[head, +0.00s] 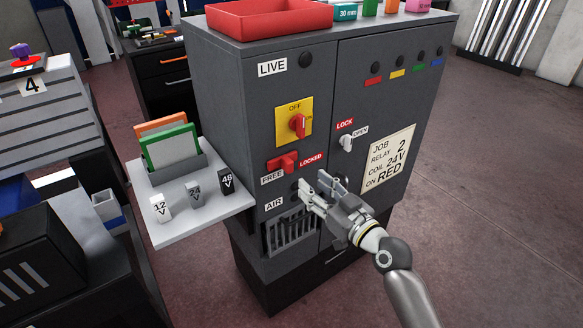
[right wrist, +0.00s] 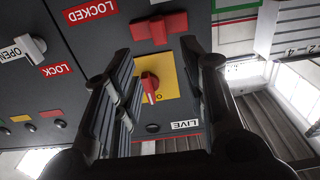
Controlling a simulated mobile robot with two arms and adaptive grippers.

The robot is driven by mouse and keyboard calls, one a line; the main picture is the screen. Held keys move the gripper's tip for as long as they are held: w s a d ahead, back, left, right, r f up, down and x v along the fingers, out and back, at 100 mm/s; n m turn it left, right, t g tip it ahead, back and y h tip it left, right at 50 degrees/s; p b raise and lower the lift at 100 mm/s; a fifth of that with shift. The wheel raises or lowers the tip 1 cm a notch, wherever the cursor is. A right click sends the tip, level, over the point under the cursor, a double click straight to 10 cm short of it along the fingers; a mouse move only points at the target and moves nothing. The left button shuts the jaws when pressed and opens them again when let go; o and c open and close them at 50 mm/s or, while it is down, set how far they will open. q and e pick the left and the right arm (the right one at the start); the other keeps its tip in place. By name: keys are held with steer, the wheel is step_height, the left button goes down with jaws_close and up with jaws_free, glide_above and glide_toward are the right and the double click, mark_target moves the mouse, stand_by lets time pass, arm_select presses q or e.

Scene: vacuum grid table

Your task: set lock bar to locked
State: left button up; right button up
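The red lock bar (head: 283,162) is on the front of the grey cabinet (head: 230,110), under the yellow switch plate. The FREE label (head: 272,178) is at its lower left and the red LOCKED label (head: 311,160) at its right. My right gripper (head: 314,184) is open and empty, in front of the cabinet just below and right of the bar. In the right wrist view, the bar (right wrist: 158,27) shows beyond the gap between the open fingers (right wrist: 155,55), apart from them. My left gripper is not in view.
A red rotary switch (head: 298,125) on a yellow plate is above the bar. The white LOCK/OPEN knob (head: 346,143) is to the right. A side shelf (head: 190,225) with several blocks and framed panels juts out at left. Open floor lies right of the cabinet.

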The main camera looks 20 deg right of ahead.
mark_target(291, 166)
steer(key=p+x, duration=0.1)
steer(key=x, duration=0.9)
steer(key=shift+w+f, duration=0.1)
steer(key=shift+f, duration=0.05)
jaws_close()
